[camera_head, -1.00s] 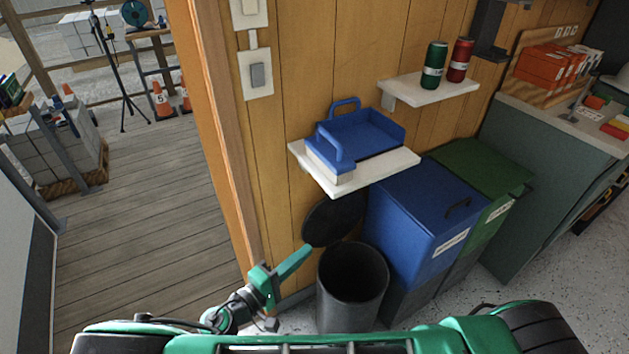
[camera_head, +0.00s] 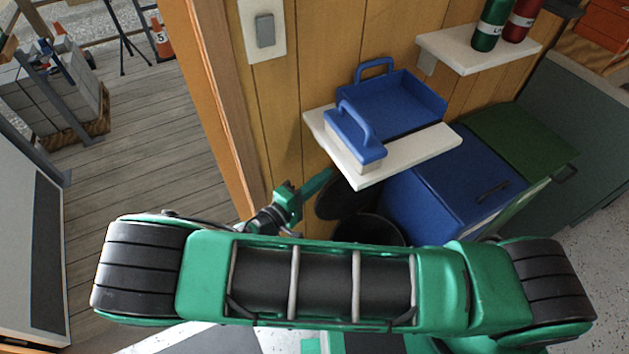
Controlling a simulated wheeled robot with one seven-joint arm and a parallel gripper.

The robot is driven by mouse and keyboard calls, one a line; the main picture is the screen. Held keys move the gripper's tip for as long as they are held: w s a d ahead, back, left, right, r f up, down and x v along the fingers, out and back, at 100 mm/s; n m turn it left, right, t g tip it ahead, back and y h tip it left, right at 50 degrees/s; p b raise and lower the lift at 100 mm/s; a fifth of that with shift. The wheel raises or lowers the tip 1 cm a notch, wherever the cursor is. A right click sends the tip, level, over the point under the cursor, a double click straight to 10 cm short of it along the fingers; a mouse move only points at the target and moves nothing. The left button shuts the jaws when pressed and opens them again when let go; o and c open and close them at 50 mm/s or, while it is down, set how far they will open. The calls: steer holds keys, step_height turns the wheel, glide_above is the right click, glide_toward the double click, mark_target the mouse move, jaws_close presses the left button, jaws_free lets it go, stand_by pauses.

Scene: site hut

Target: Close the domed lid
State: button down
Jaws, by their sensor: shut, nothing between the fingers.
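The domed lid (camera_head: 337,203) is a dark round disc standing raised behind the black round bin (camera_head: 370,229), by the wood wall. The bin is open at its top; my own arm hides its lower part. My gripper (camera_head: 327,175) is green and shut, with nothing in it. Its tip is at the upper left edge of the lid in the picture; I cannot tell whether it touches. The white shelf overlaps the lid's upper right side.
A white wall shelf (camera_head: 405,158) with a blue tray (camera_head: 405,100) hangs just above the lid. A blue bin (camera_head: 455,190) and a green bin (camera_head: 520,140) stand to the right. A wooden door post (camera_head: 215,100) is at left, with open plank floor beyond.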

mark_target(334, 178)
steer(key=shift+x, duration=2.45)
steer(key=shift+s, duration=0.1)
